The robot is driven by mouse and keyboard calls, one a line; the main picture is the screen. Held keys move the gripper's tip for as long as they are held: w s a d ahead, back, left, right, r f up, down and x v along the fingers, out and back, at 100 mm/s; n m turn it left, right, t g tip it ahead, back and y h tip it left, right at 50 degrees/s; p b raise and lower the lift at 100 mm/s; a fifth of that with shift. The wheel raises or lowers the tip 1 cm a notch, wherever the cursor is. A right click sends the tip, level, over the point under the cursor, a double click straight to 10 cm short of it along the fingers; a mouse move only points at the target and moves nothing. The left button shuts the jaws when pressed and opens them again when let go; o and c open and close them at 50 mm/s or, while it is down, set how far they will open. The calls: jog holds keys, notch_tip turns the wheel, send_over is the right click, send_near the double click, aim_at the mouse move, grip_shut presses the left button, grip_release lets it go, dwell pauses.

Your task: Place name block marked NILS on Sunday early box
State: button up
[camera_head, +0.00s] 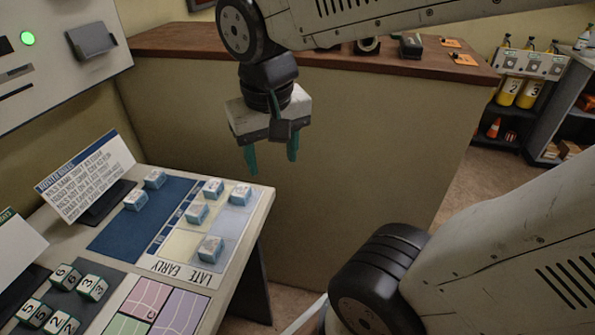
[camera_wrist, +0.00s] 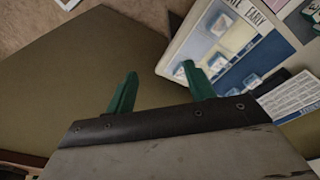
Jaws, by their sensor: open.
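My gripper (camera_head: 272,160) has green fingers and hangs open and empty above and beyond the far edge of the console. It also shows in the wrist view (camera_wrist: 158,82). The roster board (camera_head: 215,235) has a blue strip, a yellow column and a pale blue column, with LATE and EARLY at the near end. Two name blocks, one (camera_head: 155,179) and another (camera_head: 135,200), stand on the blue strip. Several more blocks, such as one (camera_head: 210,249) near the lettering and one (camera_head: 240,194) in the far corner, stand on the columns. The names on the blocks are too small to read.
A note card (camera_head: 88,176) leans on a dark stand behind the board. Numbered blocks (camera_head: 62,277) stand on a dark mat at the left. A coloured map (camera_head: 160,305) lies in front. A wooden-topped counter (camera_head: 180,42) stands behind my gripper.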

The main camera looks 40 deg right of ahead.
jog(key=s+n+y, duration=0.1)
jog(key=s+n, duration=0.2)
jog(key=s, duration=0.3)
jog(key=shift+s, duration=0.25)
